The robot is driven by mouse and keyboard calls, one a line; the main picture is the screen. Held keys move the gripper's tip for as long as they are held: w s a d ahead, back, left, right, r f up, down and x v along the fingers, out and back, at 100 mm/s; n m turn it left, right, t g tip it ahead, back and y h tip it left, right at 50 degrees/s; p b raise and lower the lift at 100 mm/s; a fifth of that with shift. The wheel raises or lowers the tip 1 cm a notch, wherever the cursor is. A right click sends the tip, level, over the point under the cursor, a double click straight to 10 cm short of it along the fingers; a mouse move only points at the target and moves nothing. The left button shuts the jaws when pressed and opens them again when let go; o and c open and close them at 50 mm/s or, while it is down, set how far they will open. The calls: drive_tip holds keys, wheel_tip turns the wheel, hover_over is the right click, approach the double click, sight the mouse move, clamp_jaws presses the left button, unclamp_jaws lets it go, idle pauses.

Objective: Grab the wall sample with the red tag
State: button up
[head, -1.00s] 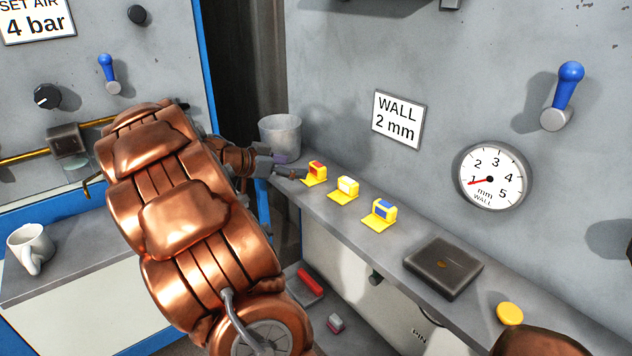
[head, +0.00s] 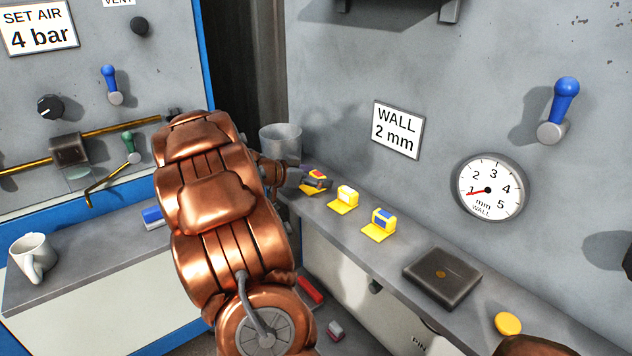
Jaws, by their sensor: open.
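Three yellow wall samples stand in a row on the narrow grey shelf. The one with the red tag (head: 317,175) is farthest back, the one with the white tag (head: 346,196) is in the middle, and the one with the blue tag (head: 383,221) is nearest. My gripper (head: 310,182) is open, with its dark fingers at the red-tagged sample, partly covering it. I cannot tell whether the fingers touch it or stand around it. My copper arm hides part of the gripper's wrist.
A grey bin (head: 281,141) stands right behind my gripper. A dark box (head: 442,272) and a yellow disc (head: 508,323) lie farther along the shelf (head: 409,248). The wall with the "WALL 2 mm" sign (head: 398,130) and dial (head: 488,188) bounds the shelf. A white mug (head: 33,256) sits at left.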

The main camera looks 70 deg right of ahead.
drive_tip(key=shift+c, duration=0.2)
drive_tip(key=c, duration=1)
